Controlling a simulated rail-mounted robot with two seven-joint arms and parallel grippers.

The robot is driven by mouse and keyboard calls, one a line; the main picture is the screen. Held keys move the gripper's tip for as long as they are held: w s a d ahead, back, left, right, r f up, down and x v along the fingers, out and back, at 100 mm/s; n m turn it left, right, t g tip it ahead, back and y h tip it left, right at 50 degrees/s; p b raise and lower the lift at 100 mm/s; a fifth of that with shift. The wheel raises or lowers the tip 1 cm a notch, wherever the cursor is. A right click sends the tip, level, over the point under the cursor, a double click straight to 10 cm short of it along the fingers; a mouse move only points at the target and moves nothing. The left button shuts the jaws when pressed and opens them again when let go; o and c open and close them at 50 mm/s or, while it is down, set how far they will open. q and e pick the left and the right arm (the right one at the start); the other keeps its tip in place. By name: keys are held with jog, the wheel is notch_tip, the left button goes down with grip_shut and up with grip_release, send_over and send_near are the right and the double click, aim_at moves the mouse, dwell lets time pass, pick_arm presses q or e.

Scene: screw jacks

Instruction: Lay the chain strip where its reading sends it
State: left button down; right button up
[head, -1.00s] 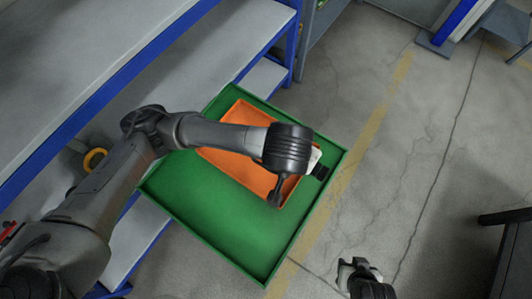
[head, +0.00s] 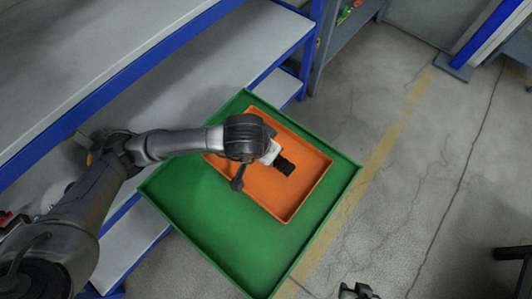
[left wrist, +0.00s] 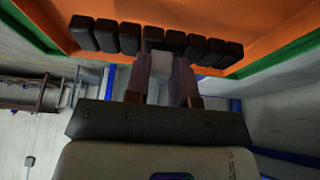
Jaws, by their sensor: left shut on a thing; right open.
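The chain strip (left wrist: 103,36) is a row of several dark blocks in the left wrist view, with a pale piece near its middle. My left gripper (left wrist: 160,76) is shut on it near the middle. In the head view the left gripper (head: 272,153) is over an orange tray (head: 295,200), and a dark part of the strip (head: 285,166) sticks out past it. I cannot tell the strip's height above the tray or any reading on it. My right gripper (head: 358,291) is open at the bottom edge, partly cut off.
The orange tray lies inside a larger green tray (head: 215,225), whose near left part is bare. A blue-edged grey shelf (head: 190,60) stands at the left. Open concrete floor with a yellow line (head: 385,150) lies to the right.

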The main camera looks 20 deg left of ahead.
pick_arm(q)
notch_tip(320, 180, down, 3)
jog(key=shift+f+b, duration=0.2)
jog(key=shift+b, duration=0.5)
jog(key=shift+f, duration=0.2)
jog(key=shift+f+b, duration=0.2)
jog(key=shift+b, duration=0.1)
jog(key=c, duration=1)
grip_release()
jog(key=shift+r, duration=0.1)
jog(key=shift+o, duration=0.2)
